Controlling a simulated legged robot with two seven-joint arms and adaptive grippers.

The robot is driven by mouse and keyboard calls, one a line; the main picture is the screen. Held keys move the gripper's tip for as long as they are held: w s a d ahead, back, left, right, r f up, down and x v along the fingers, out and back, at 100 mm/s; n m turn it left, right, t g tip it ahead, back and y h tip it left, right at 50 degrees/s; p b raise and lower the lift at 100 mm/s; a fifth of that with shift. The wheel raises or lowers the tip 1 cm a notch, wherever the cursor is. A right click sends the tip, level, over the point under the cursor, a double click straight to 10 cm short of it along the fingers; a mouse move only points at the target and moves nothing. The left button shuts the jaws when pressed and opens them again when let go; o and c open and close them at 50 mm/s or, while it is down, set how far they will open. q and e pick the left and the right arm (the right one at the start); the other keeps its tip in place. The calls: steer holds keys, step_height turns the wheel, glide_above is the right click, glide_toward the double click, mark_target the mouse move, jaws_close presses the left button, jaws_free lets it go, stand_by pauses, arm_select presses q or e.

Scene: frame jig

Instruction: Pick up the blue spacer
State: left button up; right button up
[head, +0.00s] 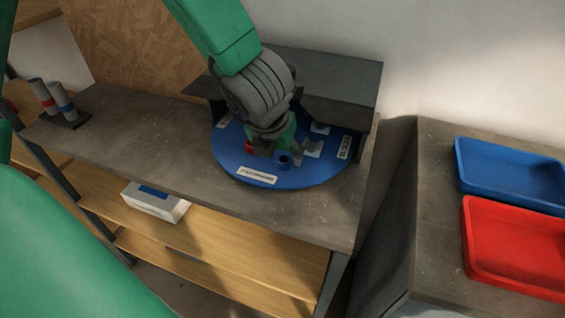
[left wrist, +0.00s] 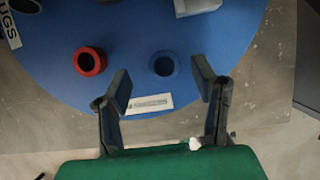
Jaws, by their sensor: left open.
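The blue spacer (left wrist: 163,64) is a short ring with a dark hole on the round blue turntable (left wrist: 45,85). In the head view the blue spacer (head: 284,161) shows just below my left gripper (head: 281,153). In the left wrist view my left gripper (left wrist: 162,84) is open and empty. Its fingers point toward the blue spacer, which appears between and slightly beyond the tips; the height gap cannot be told. A red spacer (left wrist: 90,61) stands left of it and is partly hidden in the head view. My right gripper is not in view.
A white label (left wrist: 150,103) lies on the turntable's near edge. A dark shelf (head: 340,80) stands behind the turntable. Blue (head: 510,205) and red (head: 480,270) trays are on the right table. Two banded cylinders (head: 52,98) stand at the left; the bench between is clear.

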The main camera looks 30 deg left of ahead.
arm_select(q)
steer(key=shift+x, duration=0.85)
steer(key=shift+w+d+f, duration=0.15)
steer(key=shift+w+f, duration=0.15)
steer(key=shift+d, duration=0.1)
steer(key=shift+s+r, duration=0.1)
steer(key=c, duration=1)
